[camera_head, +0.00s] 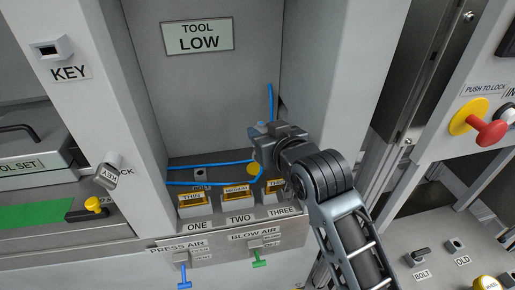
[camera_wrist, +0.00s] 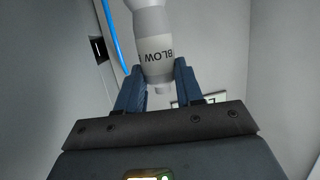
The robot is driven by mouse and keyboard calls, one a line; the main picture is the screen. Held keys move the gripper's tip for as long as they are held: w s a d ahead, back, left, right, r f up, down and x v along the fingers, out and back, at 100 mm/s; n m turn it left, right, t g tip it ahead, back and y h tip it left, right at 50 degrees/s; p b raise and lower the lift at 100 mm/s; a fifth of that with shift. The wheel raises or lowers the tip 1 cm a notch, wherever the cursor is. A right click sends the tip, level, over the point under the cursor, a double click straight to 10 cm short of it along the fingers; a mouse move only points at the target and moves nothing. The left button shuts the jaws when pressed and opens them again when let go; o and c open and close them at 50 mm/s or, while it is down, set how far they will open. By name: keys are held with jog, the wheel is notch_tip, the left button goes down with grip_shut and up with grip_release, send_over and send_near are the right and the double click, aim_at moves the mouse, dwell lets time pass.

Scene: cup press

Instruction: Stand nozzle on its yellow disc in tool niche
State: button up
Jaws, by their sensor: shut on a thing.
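The nozzle (camera_wrist: 155,45) is a pale grey and white tapered cylinder with a "BLOW" label, upside down in the wrist view. My gripper (camera_wrist: 158,76) is shut on it, with one dark blue finger on each side. In the head view my gripper (camera_head: 260,138) is inside the niche (camera_head: 215,85) under the "TOOL LOW" sign, and hides most of the nozzle. A yellow disc (camera_head: 253,169) shows just below my gripper, partly covered; I cannot tell whether anything touches it.
A blue hose (camera_head: 205,164) loops across the lower niche and rises beside my gripper; it also shows in the wrist view (camera_wrist: 113,35). Labelled boxes ONE, TWO (camera_head: 240,202) and THREE stand at the niche front. Side walls bound the niche. Press air (camera_head: 183,272) and blow air (camera_head: 257,250) valves sit below.

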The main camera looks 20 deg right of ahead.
jog(key=w+d, duration=0.1)
jog(key=w, duration=0.6)
jog(key=f, duration=0.7)
jog(key=f+p, duration=0.1)
jog(key=f, duration=0.3)
jog(key=shift+s+d, duration=0.1)
jog(key=shift+s, duration=0.3)
jog(key=shift+w+r+p, duration=0.1)
jog(key=shift+w+p, duration=0.1)
jog(key=shift+p, duration=0.25)
jog(key=shift+f, duration=0.2)
jog(key=shift+f, duration=0.15)
jog(key=o, duration=1.1)
